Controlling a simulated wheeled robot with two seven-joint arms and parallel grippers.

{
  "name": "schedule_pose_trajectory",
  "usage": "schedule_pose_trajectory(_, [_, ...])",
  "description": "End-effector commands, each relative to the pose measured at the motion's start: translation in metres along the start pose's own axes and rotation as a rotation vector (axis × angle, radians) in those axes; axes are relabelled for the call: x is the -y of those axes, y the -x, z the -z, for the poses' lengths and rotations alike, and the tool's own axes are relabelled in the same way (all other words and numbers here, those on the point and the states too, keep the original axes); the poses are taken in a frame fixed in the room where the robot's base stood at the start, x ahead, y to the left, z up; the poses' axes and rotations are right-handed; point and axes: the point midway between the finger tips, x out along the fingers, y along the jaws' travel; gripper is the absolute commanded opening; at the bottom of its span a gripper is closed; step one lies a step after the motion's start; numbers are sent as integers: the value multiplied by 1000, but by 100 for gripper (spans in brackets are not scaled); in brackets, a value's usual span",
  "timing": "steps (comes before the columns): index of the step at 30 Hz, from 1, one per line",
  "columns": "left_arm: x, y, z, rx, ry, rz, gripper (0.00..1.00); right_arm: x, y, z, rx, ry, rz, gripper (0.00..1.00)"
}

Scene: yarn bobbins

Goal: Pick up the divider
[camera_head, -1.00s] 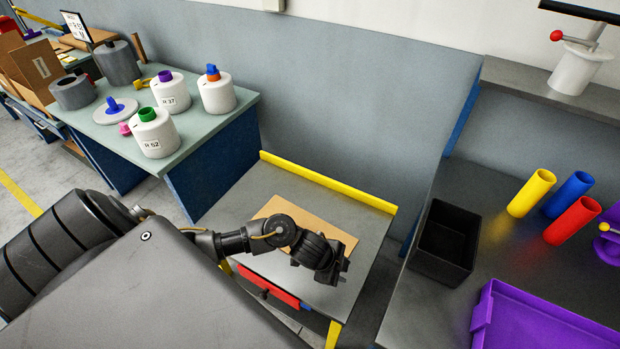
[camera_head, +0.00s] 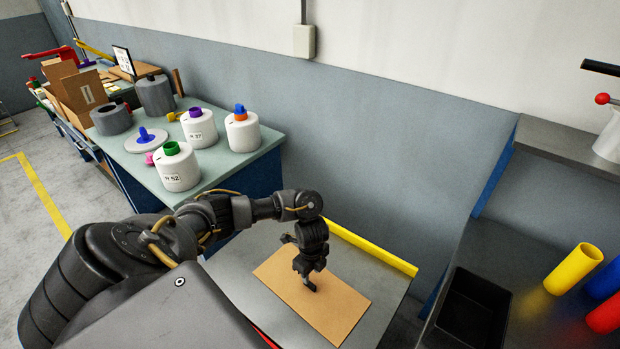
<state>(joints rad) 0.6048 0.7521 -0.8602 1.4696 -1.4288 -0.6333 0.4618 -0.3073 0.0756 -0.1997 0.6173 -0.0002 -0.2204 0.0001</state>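The divider appears to be the flat brown cardboard sheet (camera_head: 335,308), lying on a low grey table in the lower middle of the head view. My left gripper (camera_head: 305,280) points down over the middle of this sheet and hides a small part of it. I cannot tell whether its fingertips touch the sheet or hover just above it. The fingers are small and dark, and the gap between them is not clear. The sheet lies flat. My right gripper is out of view.
A yellow strip (camera_head: 370,248) edges the back of the low table. A black bin (camera_head: 474,308) and a yellow tube (camera_head: 573,268) stand on the right bench. White bobbins, one with a green top (camera_head: 178,168), stand on the left table. A grey wall (camera_head: 400,150) lies behind.

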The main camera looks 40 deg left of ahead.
Motion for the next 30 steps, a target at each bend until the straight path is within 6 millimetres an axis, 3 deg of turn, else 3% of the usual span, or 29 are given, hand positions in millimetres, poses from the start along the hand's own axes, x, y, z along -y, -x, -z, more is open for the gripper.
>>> schedule_pose_trajectory(10, [-2, -17, -2, -1, 5, -1, 36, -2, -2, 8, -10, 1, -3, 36])
schedule_pose_trajectory(19, [-2, -58, -5, 0, 5, 0, 36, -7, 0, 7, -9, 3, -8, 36])
schedule_pose_trajectory(28, [-1, -63, -5, 0, 3, 2, 36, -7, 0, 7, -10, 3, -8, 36])
schedule_pose_trajectory(30, [-1, -63, -5, 0, 3, 2, 28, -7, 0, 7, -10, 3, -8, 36])
